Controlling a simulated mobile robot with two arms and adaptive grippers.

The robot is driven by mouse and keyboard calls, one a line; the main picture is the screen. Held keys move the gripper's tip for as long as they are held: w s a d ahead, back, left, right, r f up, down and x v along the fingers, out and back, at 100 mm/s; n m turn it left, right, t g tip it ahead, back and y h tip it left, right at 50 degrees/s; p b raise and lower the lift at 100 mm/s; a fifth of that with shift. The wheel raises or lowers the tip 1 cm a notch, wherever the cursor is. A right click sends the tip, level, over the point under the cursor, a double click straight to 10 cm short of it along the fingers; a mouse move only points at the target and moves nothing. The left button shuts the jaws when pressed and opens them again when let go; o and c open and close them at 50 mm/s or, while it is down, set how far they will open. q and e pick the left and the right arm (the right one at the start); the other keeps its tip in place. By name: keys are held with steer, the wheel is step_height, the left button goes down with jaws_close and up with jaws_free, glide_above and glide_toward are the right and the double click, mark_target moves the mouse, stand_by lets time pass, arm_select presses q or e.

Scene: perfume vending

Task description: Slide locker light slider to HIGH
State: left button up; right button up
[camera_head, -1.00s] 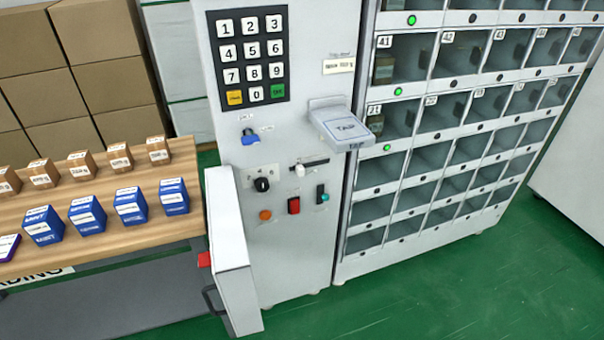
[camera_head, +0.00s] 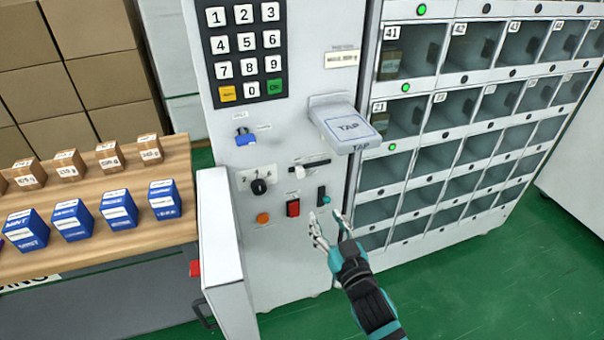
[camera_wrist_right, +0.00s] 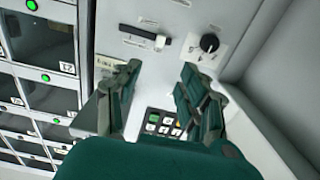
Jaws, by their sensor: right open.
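The locker light slider (camera_head: 300,172) is a white knob in a short dark horizontal slot on the grey panel. In the head view the knob sits at the slot's left end, with dark slot showing to its right. My right gripper (camera_head: 326,220) is open and empty, in front of the panel, below and right of the slider. In the right wrist view, which is turned about upside down, the slider knob (camera_wrist_right: 160,41) is just beyond the open fingertips (camera_wrist_right: 160,68), apart from them. The slider's label is too small to read. My left gripper is not in view.
Around the slider are a black rotary knob (camera_head: 259,186), a red switch (camera_head: 293,208), a teal switch (camera_head: 323,196) and an orange button (camera_head: 263,218). The TAP reader (camera_head: 345,125) juts out above. An open white door (camera_head: 222,235) stands left; lockers (camera_head: 455,130) are right.

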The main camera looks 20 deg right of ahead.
mark_target(302, 174)
steer(key=w, duration=1.7)
steer(key=shift+w+a, duration=0.1)
steer(key=shift+a, duration=0.2)
jaws_close()
